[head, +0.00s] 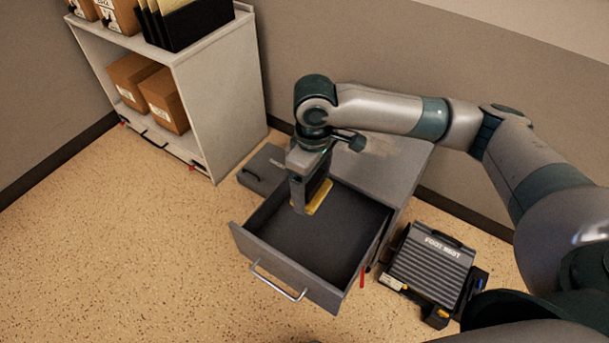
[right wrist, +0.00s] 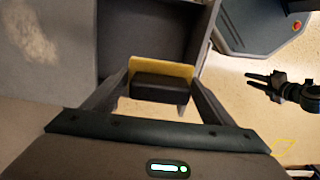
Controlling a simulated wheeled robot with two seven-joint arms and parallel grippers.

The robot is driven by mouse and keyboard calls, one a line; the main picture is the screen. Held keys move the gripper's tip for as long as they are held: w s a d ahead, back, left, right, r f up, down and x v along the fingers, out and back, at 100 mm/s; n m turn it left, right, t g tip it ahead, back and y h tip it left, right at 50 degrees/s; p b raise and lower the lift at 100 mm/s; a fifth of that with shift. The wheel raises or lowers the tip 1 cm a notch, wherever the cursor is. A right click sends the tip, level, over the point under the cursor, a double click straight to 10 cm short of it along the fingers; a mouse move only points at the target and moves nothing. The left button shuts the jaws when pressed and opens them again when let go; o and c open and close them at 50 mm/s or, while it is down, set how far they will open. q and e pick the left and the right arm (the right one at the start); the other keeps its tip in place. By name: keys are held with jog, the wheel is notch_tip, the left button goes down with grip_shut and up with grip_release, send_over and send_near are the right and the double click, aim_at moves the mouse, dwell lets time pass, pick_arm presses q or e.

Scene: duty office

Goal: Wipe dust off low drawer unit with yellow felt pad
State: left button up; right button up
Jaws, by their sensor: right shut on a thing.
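The low grey drawer unit (head: 400,180) stands against the wall, its drawer (head: 275,270) pulled out and empty where I can see in. A pale dust patch lies on its top, partly behind my arm; it shows at upper left in the right wrist view. My right gripper (head: 311,194) points down over the back of the open drawer. It is shut on the dark block of the yellow felt pad (head: 319,198); the pad's yellow edge (right wrist: 165,68) also shows in the right wrist view. A small dark two-pronged part (right wrist: 270,85) there looks like my left gripper; its opening is unclear.
A black ribbed case (head: 432,265) lies on the floor right of the drawer. A grey flat thing (head: 262,168) is left of the unit. A shelf (head: 222,90) with cardboard boxes stands at upper left. The floor at lower left is clear.

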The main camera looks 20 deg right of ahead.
jog(key=s+d+r+m, duration=0.3)
jog(key=s+r+m, duration=0.1)
jog(key=r+m, duration=0.4)
jog(key=shift+s+d, duration=0.2)
jog(key=shift+s, duration=0.2)
jog(key=shift+r, duration=0.1)
